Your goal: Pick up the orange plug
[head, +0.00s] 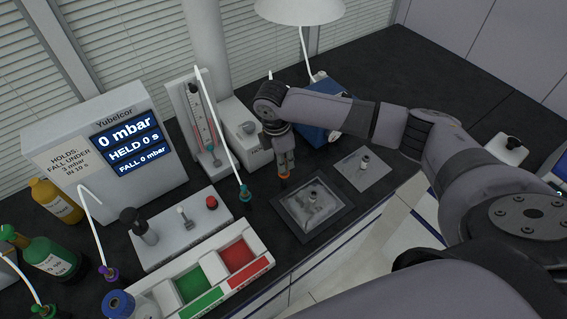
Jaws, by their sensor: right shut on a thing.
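My right gripper (284,172) points down over the dark bench, left of the square tray. It is shut on the orange plug (283,183), a small orange bit showing at the fingertips. Most of the plug is hidden by the fingers. I cannot tell whether its lower end touches the bench. My left gripper is not in view.
A dark square tray (341,208) holds a clear bag with a fitting. A grey plate (378,174) lies to its right. A bin with green and red compartments (262,238) is in front, and a pressure display box (60,140) at left.

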